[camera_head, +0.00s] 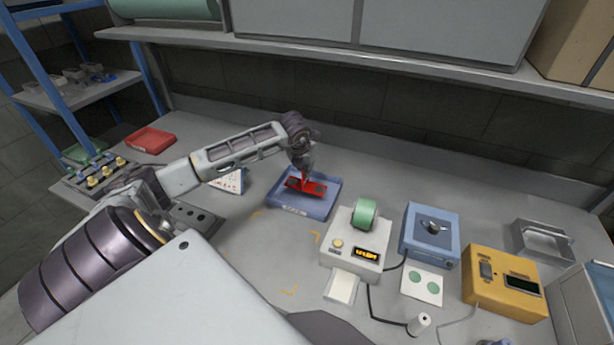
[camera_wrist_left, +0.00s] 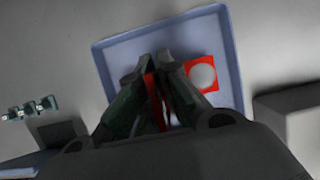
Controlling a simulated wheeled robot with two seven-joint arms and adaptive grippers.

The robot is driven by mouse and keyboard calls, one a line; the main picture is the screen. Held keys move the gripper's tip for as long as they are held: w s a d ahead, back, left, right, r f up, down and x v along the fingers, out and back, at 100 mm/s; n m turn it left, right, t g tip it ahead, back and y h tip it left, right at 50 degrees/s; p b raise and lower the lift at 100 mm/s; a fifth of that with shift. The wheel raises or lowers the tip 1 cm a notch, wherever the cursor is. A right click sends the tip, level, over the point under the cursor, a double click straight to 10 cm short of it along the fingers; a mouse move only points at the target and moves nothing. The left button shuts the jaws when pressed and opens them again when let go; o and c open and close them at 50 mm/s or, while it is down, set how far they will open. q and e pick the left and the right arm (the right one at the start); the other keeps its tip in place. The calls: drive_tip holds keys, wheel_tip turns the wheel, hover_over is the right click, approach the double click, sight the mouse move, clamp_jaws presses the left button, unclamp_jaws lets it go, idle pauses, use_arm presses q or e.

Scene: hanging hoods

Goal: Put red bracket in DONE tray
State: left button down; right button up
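The red bracket (camera_head: 318,188) is within the walls of the blue tray (camera_head: 328,207) in the head view. I cannot tell whether it rests on the tray floor or is just above it. In the left wrist view the bracket (camera_wrist_left: 190,68) shows a flat plate with a round hole and a red upright part between my fingers. My left gripper (camera_head: 304,180) points down into the tray, its fingers close together on that upright part. The tray's front label is too small to read. My right gripper is not in view.
A red tray (camera_head: 150,140) and a green tray (camera_head: 82,150) stand at the left. A label printer (camera_head: 352,247), a blue device (camera_head: 430,233) and a yellow device (camera_head: 503,283) stand to the right. A shelf (camera_head: 400,62) overhangs the back of the bench.

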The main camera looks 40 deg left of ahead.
sight(307, 183)
use_arm(q)
drive_tip(key=shift+f+p, duration=0.35)
drive_tip(key=shift+f, duration=1.45)
drive_tip(key=shift+f, duration=0.15)
drive_tip(key=c, duration=1.6)
unclamp_jaws()
drive_tip(key=shift+c, duration=0.2)
drive_tip(key=b+v, duration=0.1)
drive_tip(key=v, duration=0.9)
drive_tip(key=shift+s+r, duration=0.15)
drive_tip(key=shift+r, duration=0.15)
drive_tip(key=shift+v, duration=0.85)
